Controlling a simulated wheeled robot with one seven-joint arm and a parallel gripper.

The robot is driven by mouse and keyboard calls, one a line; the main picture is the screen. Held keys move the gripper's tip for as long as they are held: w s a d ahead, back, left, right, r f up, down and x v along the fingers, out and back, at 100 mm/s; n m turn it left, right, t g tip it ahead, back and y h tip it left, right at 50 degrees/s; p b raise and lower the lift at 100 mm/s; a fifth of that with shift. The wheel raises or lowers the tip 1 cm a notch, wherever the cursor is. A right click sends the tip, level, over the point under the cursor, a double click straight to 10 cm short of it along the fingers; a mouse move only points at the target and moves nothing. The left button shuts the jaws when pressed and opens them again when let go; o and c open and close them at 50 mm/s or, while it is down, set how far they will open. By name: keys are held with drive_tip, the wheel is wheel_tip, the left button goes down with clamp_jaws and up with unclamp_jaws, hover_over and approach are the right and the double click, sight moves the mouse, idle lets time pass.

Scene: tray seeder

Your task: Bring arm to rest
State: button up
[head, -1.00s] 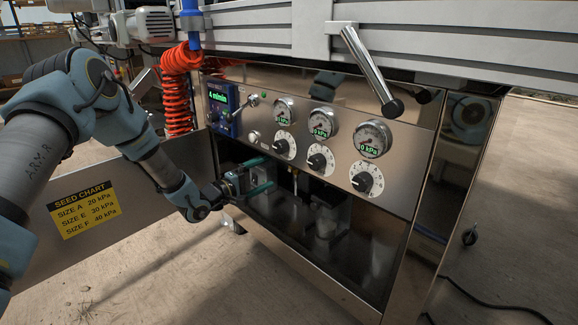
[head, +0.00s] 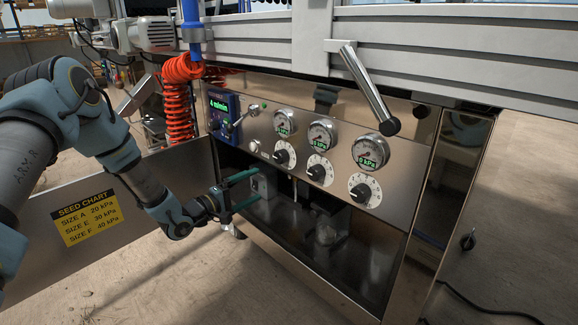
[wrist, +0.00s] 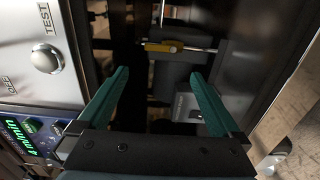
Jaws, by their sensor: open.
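My gripper (head: 252,187) is at the left part of the open cabinet, its two green fingers spread and pointing into the opening. The wrist view shows the fingers (wrist: 160,100) apart with nothing held between them. Beyond them in the dark cabinet are a brass-coloured fitting (wrist: 172,47) and a grey block (wrist: 186,104). In the head view a small grey box (head: 263,182) sits inside the cabinet close to the fingers. I cannot tell whether a finger touches it.
The open cabinet door (head: 130,205), with a yellow seed chart (head: 88,212), stands beside my arm. Above the opening are the panel's gauges (head: 322,134) and dials (head: 320,170), a blue display box (head: 222,108) and a lever (head: 370,90). A red coiled hose (head: 178,90) hangs near my arm.

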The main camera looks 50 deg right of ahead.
drive_tip(key=w+a+r+m+t+y+p, duration=0.1)
drive_tip(key=w+a+r+t+y+p, duration=0.15)
drive_tip(key=w+a, duration=0.45)
drive_tip(key=w+a+r+t+y+p, duration=0.25)
drive_tip(key=w+a+y, duration=0.2)
drive_tip(key=a, duration=0.45)
drive_tip(key=w+a+r+t+y+p, duration=0.1)
drive_tip(key=a+r+y, duration=0.2)
drive_tip(key=a, duration=0.5)
drive_tip(key=w+a+r+t+y, duration=0.1)
drive_tip(key=w+a+r+y, duration=0.15)
drive_tip(key=a, duration=0.65)
drive_tip(key=s+a+r+g+y+p, duration=0.1)
drive_tip(key=s+a+r+y+p, duration=0.2)
drive_tip(key=s+a, duration=0.45)
drive_tip(key=s+a+r+g+y, duration=0.2)
drive_tip(key=s+a+r, duration=0.25)
drive_tip(key=a, duration=0.55)
drive_tip(key=s+a+r+g, duration=0.1)
drive_tip(key=s+a+r, duration=0.15)
drive_tip(key=s, duration=0.35)
wheel_tip(320, 180, up, 37)
drive_tip(key=p, duration=3.8)
drive_tip(key=shift+s+a+r+n+p, duration=0.15)
drive_tip(key=shift+s+n+p, duration=0.1)
drive_tip(key=shift+n+p, duration=0.1)
